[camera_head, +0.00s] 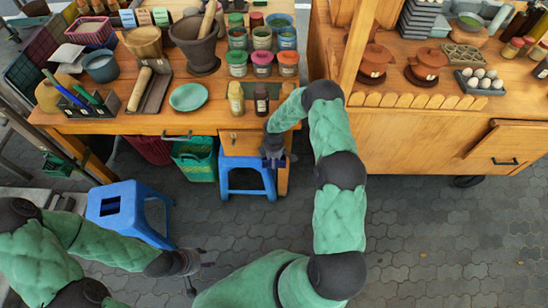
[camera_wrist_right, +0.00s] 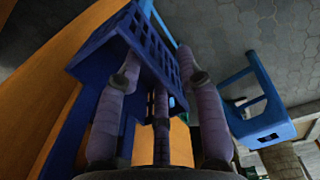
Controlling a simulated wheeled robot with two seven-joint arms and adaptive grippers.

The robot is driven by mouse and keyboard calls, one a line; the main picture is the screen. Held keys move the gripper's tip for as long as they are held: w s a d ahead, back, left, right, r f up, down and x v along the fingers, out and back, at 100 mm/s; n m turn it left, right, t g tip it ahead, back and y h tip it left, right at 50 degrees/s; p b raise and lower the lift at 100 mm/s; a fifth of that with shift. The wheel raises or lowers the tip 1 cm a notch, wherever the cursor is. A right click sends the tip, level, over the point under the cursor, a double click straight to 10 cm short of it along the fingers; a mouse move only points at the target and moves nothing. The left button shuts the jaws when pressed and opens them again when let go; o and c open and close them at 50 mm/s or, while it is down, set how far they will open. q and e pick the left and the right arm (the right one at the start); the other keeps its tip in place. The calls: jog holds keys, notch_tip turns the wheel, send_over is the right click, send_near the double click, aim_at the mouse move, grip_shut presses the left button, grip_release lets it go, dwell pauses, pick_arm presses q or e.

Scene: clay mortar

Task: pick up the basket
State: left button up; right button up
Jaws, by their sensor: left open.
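A green slatted basket (camera_head: 194,158) stands under the table's front edge in the head view. A small pink basket (camera_head: 90,31) sits on the table at the back left. My right gripper (camera_head: 272,150) is low at the table front, above a blue stool (camera_head: 226,180). In the right wrist view its fingers (camera_wrist_right: 160,72) are spread apart, close to a dark blue slotted thing (camera_wrist_right: 152,38). I cannot tell whether this is a basket or part of the stool, or whether they touch. My left gripper (camera_head: 190,264) is open and empty at lower left.
Another blue stool (camera_head: 128,208) stands on the paving at left and shows in the right wrist view (camera_wrist_right: 268,125). The wooden table (camera_head: 215,108) holds jars, a mortar and a plate. A wooden cart (camera_head: 440,135) stands at right. Open paving lies at lower right.

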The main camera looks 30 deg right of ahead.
grip_shut()
jog(key=shift+r, duration=0.1)
jog(key=s+a+r+p, duration=0.2)
jog(key=s+a+r, duration=0.5)
jog(key=s, duration=0.5)
jog(key=shift+a+r, duration=0.15)
jog(key=shift+r, duration=0.55)
jog(key=shift+r+p, duration=0.35)
jog(key=shift+r, duration=0.1)
